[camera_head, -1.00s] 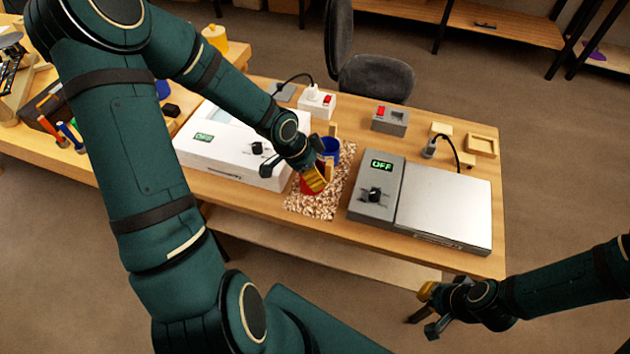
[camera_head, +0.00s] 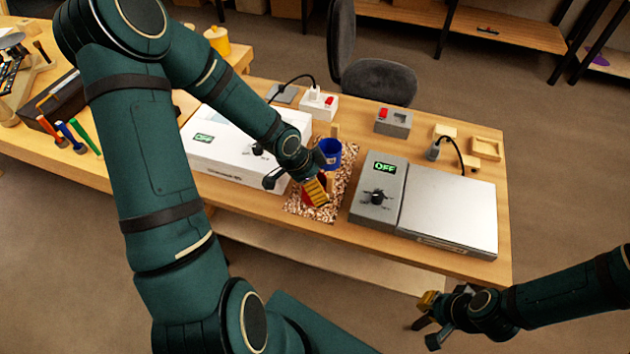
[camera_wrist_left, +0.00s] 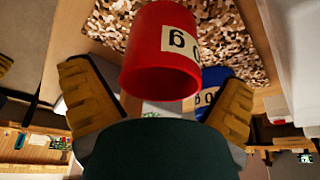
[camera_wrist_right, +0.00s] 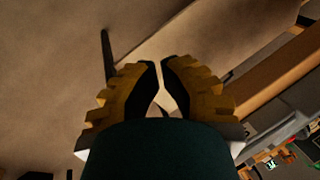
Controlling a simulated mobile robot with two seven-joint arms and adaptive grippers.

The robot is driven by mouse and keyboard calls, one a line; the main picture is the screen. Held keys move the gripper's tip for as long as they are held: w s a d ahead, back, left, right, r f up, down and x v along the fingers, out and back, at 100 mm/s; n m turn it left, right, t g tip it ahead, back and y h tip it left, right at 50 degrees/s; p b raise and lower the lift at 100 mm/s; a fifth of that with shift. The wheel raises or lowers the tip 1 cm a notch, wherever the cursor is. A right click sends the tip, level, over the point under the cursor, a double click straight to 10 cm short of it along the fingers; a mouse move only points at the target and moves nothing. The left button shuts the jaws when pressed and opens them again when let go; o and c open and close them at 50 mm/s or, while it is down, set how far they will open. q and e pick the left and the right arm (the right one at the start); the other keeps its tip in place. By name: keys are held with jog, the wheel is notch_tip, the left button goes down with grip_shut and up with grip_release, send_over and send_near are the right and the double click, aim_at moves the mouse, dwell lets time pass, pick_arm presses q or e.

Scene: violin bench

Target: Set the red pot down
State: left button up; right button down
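The red pot (camera_wrist_left: 165,50) shows large in the left wrist view, between and just ahead of my left fingers, its pale label turned upside down. In the head view it is mostly hidden by my left gripper (camera_head: 316,192), low over the speckled mat (camera_head: 297,210).
A grey scale-like device (camera_head: 448,205) reading OFF stands right of the mat. A white device (camera_head: 222,165), also reading OFF, stands to the left. Small switch boxes (camera_head: 392,121) and a wooden tray (camera_head: 486,148) lie behind. Clear bench is narrow around the mat.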

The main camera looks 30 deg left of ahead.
pick_arm(q)
jog(key=p+v, duration=0.7)
jog(key=v, duration=0.5)
jog(key=shift+r, duration=0.2)
pick_arm(e)
notch_tip(320, 180, up, 8)
jog(key=w, duration=0.2)
jog(key=shift+d+f+t, duration=0.2)
jog(key=shift+f+t, duration=0.05)
jog(key=shift+t, duration=0.05)
pick_arm(q)
jog(key=shift+f, duration=0.1)
